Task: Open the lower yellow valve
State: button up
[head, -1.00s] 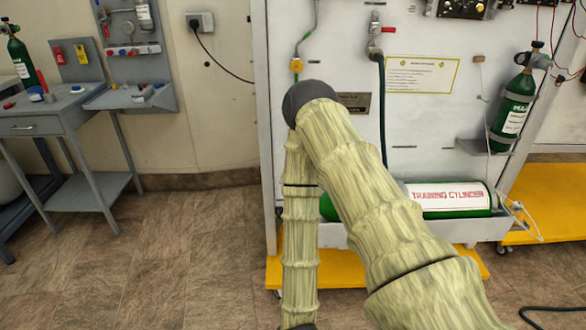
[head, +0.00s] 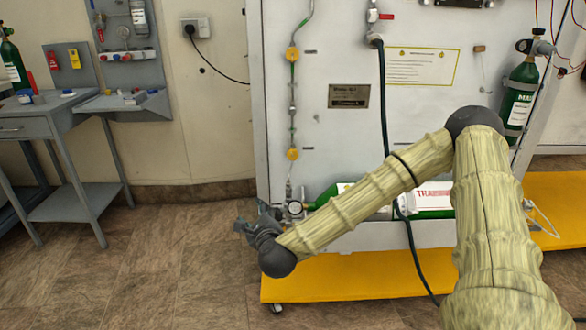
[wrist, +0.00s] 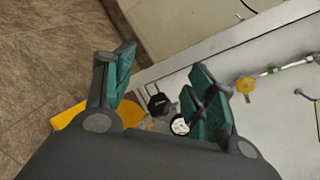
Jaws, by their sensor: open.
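The lower yellow valve (head: 292,154) is a small yellow knob on the thin vertical pipe at the left of the white panel. The upper yellow valve (head: 292,54) is higher on the same pipe. My gripper (head: 257,220) is low and left of the lower valve, beside a round gauge (head: 295,208), and is apart from the valve. One yellow valve (wrist: 245,85), seemingly the lower one, shows just right of the right finger. The gauge (wrist: 180,126) is partly behind that finger.
A green training cylinder (head: 434,213) lies in a tray on the panel, partly behind my arm. A yellow base (head: 330,280) juts out below. A dark hose (head: 384,100) hangs down the panel. A grey desk (head: 50,122) stands at left, with clear floor between.

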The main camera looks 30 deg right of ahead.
aim_at(293, 155)
jog(key=d+r+m+h+b, duration=0.2)
jog(key=d+r+m+h, duration=0.1)
jog(key=d+r+m, duration=0.3)
jog(key=d+r+m+h+b, duration=0.1)
jog(key=d+r+m+h, duration=0.25)
jog(key=d, duration=0.45)
jog(key=shift+m+y, duration=0.35)
jog(key=b+x, duration=0.3)
jog(key=x, duration=0.7)
jog(key=shift+w, duration=0.4)
jog(key=shift+a, duration=0.1)
jog(key=c, duration=1)
